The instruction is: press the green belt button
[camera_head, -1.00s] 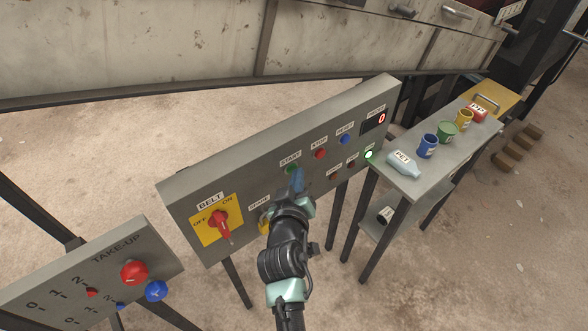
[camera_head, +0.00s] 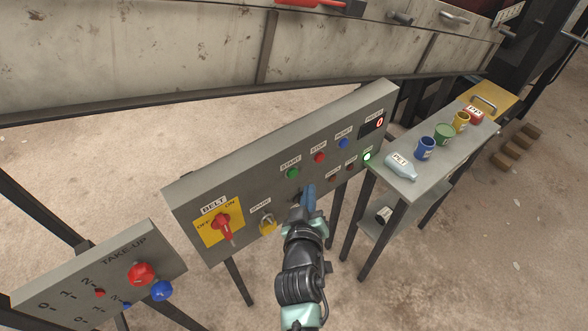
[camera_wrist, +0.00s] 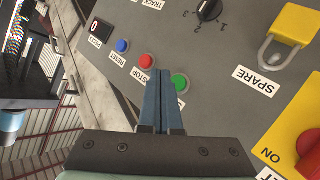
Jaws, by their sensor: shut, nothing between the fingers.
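The green button (camera_head: 292,173), labelled START, is on the grey control panel (camera_head: 250,172), left of the red STOP button (camera_head: 320,157). In the wrist view the green button (camera_wrist: 180,82) shows just right of my fingertips, partly covered by them. My gripper (camera_head: 306,190) is shut and empty, its blue fingers pointing toward the panel, below and right of the green button in the head view. The wrist view shows the closed fingers (camera_wrist: 160,75) side by side. Whether they touch the panel I cannot tell.
A red BELT switch (camera_head: 222,220) on a yellow plate and a yellow padlock (camera_head: 267,225) sit left on the panel. A blue RESET button (camera_head: 344,143) is right of STOP. A bench (camera_head: 455,156) with cups stands right. The TAKE-UP panel (camera_head: 70,275) stands front left.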

